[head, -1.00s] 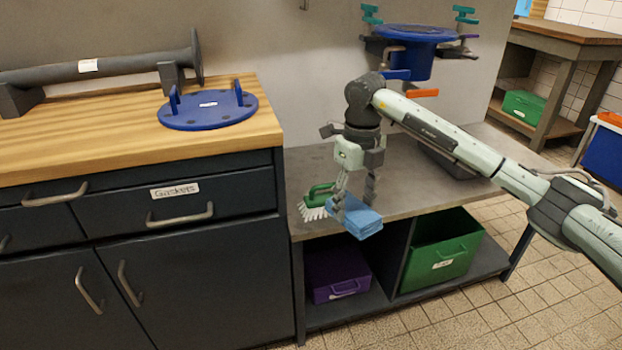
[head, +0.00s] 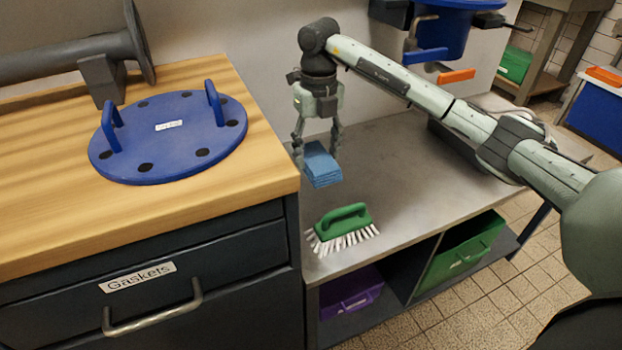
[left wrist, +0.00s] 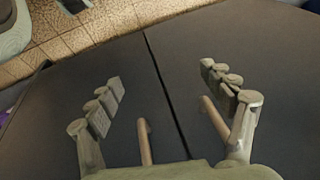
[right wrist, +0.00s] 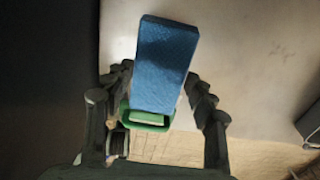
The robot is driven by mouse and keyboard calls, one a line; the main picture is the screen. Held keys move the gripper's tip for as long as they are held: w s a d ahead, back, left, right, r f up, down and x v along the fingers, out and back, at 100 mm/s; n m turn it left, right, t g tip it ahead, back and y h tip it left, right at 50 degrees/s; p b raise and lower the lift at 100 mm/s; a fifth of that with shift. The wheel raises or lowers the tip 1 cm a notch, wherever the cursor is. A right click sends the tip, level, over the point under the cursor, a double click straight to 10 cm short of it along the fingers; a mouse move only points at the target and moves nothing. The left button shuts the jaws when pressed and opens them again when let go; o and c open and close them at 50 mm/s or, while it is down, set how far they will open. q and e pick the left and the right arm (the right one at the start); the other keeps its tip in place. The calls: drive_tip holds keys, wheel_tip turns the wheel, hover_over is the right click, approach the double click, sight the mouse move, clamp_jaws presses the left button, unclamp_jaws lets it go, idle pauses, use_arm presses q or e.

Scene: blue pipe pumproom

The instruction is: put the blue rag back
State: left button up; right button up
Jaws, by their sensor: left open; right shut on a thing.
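The blue rag (head: 320,166) is a folded light-blue stack. My right gripper (head: 317,158) is shut on it, over the grey metal bench (head: 400,190) behind the green brush. In the right wrist view the rag (right wrist: 165,65) sticks out from between the fingers of the right gripper (right wrist: 158,95). Whether the rag touches the bench top is hard to tell. My left gripper (left wrist: 165,110) shows only in the left wrist view. It is open and empty, in front of dark cabinet doors (left wrist: 240,60) with two handles.
A green scrubbing brush (head: 343,226) stands on the bench near its front edge. A wooden counter (head: 210,75) at left holds a blue flange cover (head: 190,150). A purple bin (head: 350,292) and a green bin (head: 462,253) sit below. The bench's middle is clear.

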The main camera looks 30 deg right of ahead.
sight(318, 158)
drive_tip(key=f, duration=0.3)
drive_tip(key=shift+s+f, duration=0.15)
drive_tip(key=shift+s, duration=0.1)
drive_tip(key=shift+w+f, duration=0.15)
drive_tip(key=shift+f, duration=2.15)
drive_tip(key=shift+f, duration=0.1)
drive_tip(key=o, duration=1.2)
drive_tip(key=shift+o, duration=0.2)
wheel_tip(318, 158, up, 12)
drive_tip(key=shift+r, duration=0.15)
